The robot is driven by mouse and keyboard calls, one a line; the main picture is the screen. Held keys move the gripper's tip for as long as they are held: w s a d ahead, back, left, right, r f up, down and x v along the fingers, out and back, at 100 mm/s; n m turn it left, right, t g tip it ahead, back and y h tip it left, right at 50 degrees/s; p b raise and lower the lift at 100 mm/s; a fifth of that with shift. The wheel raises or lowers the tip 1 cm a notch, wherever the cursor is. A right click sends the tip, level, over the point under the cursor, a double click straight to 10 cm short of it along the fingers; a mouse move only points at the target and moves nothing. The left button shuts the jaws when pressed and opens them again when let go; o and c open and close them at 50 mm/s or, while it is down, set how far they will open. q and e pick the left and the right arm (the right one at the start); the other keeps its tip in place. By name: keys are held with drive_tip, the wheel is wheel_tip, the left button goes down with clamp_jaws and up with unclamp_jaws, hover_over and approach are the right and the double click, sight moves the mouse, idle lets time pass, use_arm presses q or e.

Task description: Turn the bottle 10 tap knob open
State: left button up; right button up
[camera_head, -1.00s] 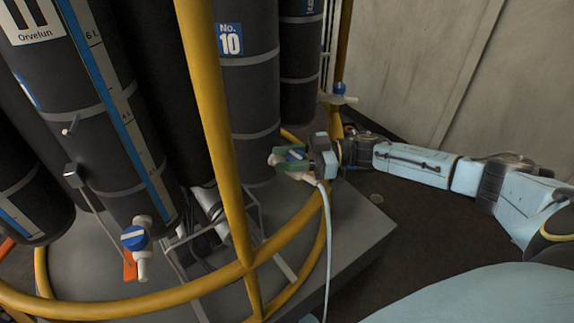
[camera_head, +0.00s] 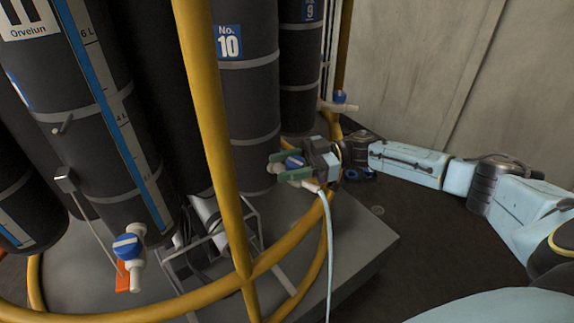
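Bottle 10 (camera_head: 250,100) is a dark grey upright cylinder with a blue "No. 10" label. Its blue tap knob (camera_head: 294,161) shows low at the bottle's right side, between the green fingers of my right gripper (camera_head: 290,167). One finger lies above the knob and one below it. The fingers are apart, but I cannot tell whether they press on the knob. A small pale tap end (camera_head: 271,168) shows left of the fingers. The rest of the tap is hidden by the gripper. My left gripper is not in view.
A yellow tubular frame (camera_head: 213,110) rises in front of the bottles and curves around the grey base (camera_head: 352,245). A pale hose (camera_head: 327,240) hangs below my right gripper. Other blue-knobbed taps are at left (camera_head: 128,245) and behind (camera_head: 340,97). Dark floor is clear at right.

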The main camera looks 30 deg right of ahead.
drive_tip(key=shift+o, duration=1.1)
drive_tip(key=b+v, duration=0.3)
drive_tip(key=v, duration=1)
drive_tip(key=shift+d, duration=0.2)
drive_tip(key=shift+s, duration=0.2)
